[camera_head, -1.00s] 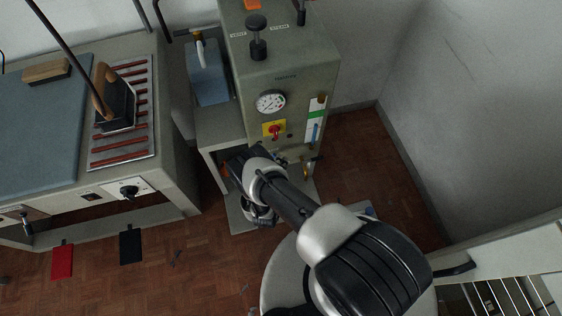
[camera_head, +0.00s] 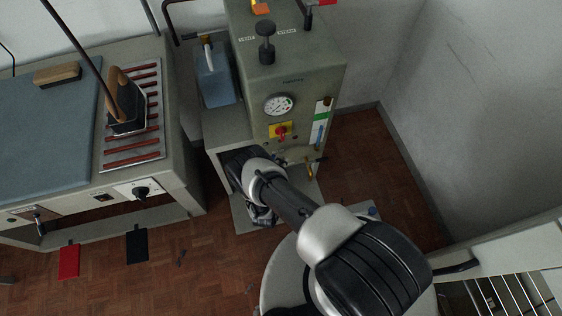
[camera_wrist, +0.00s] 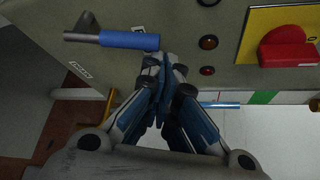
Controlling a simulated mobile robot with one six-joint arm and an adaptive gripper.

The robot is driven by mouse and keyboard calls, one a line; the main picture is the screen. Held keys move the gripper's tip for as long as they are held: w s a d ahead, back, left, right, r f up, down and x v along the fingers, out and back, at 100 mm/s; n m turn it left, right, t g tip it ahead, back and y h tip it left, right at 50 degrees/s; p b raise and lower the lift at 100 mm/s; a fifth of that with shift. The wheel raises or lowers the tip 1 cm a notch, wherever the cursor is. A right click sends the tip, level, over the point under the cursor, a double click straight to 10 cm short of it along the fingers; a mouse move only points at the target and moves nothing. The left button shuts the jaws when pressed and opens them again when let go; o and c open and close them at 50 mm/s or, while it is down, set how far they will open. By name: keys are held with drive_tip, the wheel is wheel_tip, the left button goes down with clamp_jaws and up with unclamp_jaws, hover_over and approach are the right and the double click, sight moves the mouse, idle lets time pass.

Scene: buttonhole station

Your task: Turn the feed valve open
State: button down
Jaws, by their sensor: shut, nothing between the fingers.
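A lever with a blue grip and a bare metal end (camera_wrist: 128,39) sticks out at the upper left of the wrist view, beside a small label too blurred to read; it looks like the feed valve handle. My gripper (camera_wrist: 165,72) is shut and empty. Its fingertips are just below the right end of the blue grip in that picture; whether they touch it I cannot tell. In the head view my arm hides the gripper, low at the front of the grey boiler cabinet (camera_head: 300,90). A brass fitting (camera_head: 309,170) shows there, right of the arm.
A red switch on a yellow plate (camera_wrist: 290,52) and two small lamps (camera_wrist: 208,42) are close to my gripper. A gauge (camera_head: 279,104) is above the switch. The ironing table (camera_head: 50,130) stands left, a bare wall (camera_head: 450,100) right.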

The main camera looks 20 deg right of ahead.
drive_tip(key=shift+a+r, duration=0.2)
drive_tip(key=shift+a, duration=0.4)
drive_tip(key=shift+a+r, duration=0.2)
drive_tip(key=shift+a, duration=0.35)
drive_tip(key=shift+w, duration=0.1)
